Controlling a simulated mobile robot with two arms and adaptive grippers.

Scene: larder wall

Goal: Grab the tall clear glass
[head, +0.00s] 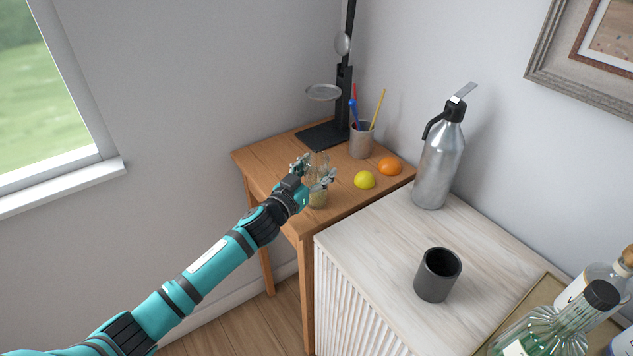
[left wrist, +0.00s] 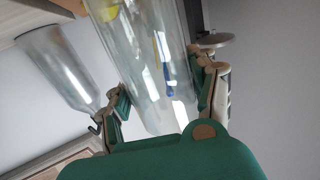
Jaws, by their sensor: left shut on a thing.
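The tall clear glass (head: 318,194) stands on the small wooden table, near its front edge. My left gripper (head: 313,176) reaches in from the left and is shut on the glass. In the left wrist view the glass (left wrist: 150,60) fills the space between the two fingers of my left gripper (left wrist: 163,98), with a finger against each side. Part of the glass is hidden behind the fingers in the head view. My right gripper is not in view.
On the white cabinet (head: 375,240) stand a steel flask (head: 438,160), a dark cup (head: 437,276) and a tray with bottles (head: 545,330).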

